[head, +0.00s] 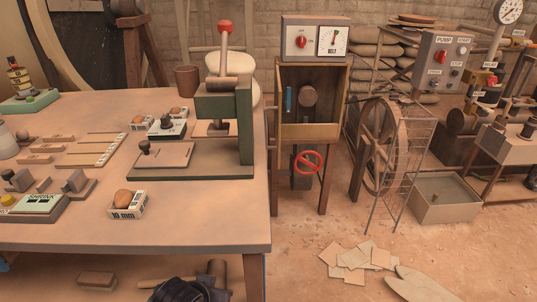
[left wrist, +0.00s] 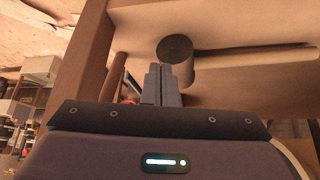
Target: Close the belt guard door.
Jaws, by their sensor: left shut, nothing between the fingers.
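The belt guard door looks to be the wire-mesh panel (head: 410,165) at the right of the head view. It stands at an angle beside the spoked wheel (head: 380,145), overlapping part of it; its hinge and latch are too small to tell. My left gripper (left wrist: 162,85) is shut and empty in the left wrist view, close to a dark round cylinder end (left wrist: 175,48). A dark part of my left arm shows low in the head view by the workbench, far from the mesh panel. My right gripper is in neither view.
The workbench (head: 235,235) fills the left, with a green press and blocks on it. A box (head: 445,205) sits right of the mesh. Flat sheets (head: 355,262) lie on open floor.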

